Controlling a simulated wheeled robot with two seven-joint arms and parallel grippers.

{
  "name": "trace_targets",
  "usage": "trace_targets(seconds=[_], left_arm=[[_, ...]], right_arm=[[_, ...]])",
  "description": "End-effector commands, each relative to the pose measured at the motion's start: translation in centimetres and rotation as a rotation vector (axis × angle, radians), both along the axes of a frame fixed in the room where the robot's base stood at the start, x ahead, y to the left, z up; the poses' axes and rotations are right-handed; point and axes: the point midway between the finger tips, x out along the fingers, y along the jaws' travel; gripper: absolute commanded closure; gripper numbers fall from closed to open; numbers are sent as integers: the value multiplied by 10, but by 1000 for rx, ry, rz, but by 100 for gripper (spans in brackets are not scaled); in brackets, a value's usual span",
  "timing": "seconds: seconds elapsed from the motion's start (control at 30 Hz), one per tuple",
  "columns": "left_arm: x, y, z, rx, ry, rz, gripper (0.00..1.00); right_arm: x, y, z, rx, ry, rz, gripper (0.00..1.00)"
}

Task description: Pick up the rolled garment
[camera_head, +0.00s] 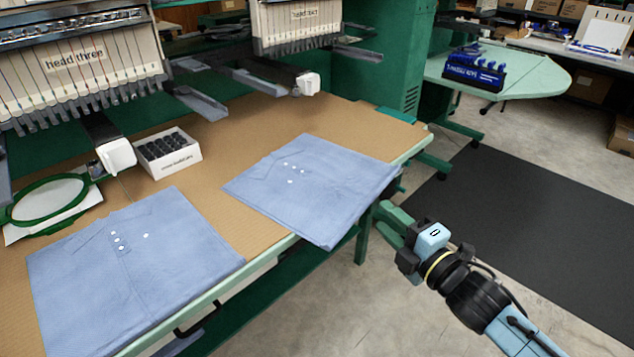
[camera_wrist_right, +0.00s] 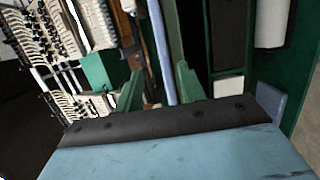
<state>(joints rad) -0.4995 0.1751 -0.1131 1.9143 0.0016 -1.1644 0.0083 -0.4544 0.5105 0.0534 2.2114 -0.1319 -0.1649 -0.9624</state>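Two blue folded garments lie flat on the tan table (camera_head: 235,130); neither looks rolled. The right-hand garment (camera_head: 315,185) has its near corner over the table's front edge. The left-hand garment (camera_head: 130,265) lies nearer me, with white dots on it. My right gripper (camera_head: 387,214) is just off the front edge, beside the right-hand garment's right end. In the right wrist view its green fingers (camera_wrist_right: 140,78) are apart. A thin blue strip (camera_wrist_right: 162,50), which looks like the garment edge-on, shows between them; I cannot tell if they touch it. My left gripper is out of view.
Embroidery heads (camera_head: 85,65) overhang the table's back. A white box of dark spools (camera_head: 168,153) and a green hoop (camera_head: 50,200) stand behind the garments. A pale green table (camera_head: 525,75) with a blue-black device is at back right. Open floor (camera_head: 310,310) lies in front.

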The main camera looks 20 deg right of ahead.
Motion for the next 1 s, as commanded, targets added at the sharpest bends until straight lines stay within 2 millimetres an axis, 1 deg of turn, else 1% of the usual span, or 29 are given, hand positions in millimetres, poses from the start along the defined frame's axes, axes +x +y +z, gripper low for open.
trace_targets(seconds=[0.03, 0.1, 0.4, 0.63, 0.8, 1.0], left_arm=[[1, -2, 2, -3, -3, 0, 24], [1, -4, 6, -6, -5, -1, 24], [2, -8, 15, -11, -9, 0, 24], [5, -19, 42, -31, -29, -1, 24], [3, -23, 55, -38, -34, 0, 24], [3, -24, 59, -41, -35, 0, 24]], right_arm=[[8, 1, -1, 0, -3, 0, 60], [16, 2, -1, 1, -2, 0, 60], [31, 4, -2, 0, 0, 0, 60], [57, 6, -7, 0, -1, -1, 60], [73, 9, -6, 1, 0, -1, 60], [78, 10, -6, 2, 2, -1, 60]])
